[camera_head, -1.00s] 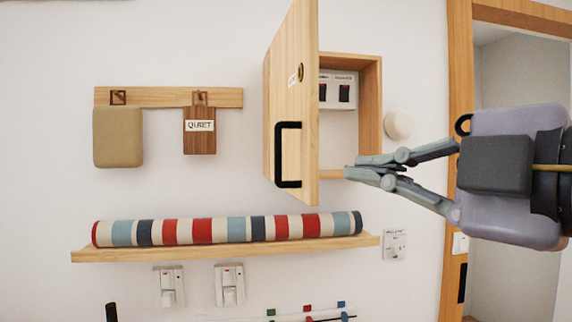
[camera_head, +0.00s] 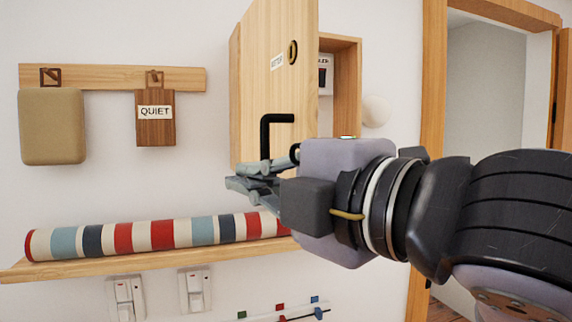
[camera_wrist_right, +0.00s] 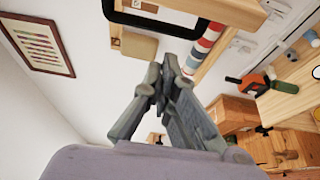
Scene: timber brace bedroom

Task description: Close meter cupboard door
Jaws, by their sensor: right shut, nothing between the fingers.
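The meter cupboard (camera_head: 347,85) is on the wall, and its wooden door (camera_head: 245,75) stands open, swung out to the left. The door has a black handle (camera_head: 265,138); its lower part is hidden behind my right gripper. My right gripper (camera_head: 238,184) is shut and empty, its fingertips pointing left by the door's lower end. In the right wrist view the closed fingertips (camera_wrist_right: 165,75) show below the black handle (camera_wrist_right: 125,18), with a gap seen between them. Part of the cupboard's inside shows past the door. My left gripper is out of view.
A shelf (camera_head: 130,268) with a striped roll (camera_head: 150,235) runs just below the gripper. A peg rail (camera_head: 110,78) with a tan pad and a QUIET sign hangs left. A round white knob (camera_head: 376,111) is right of the cupboard, beside a doorway frame (camera_head: 425,130).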

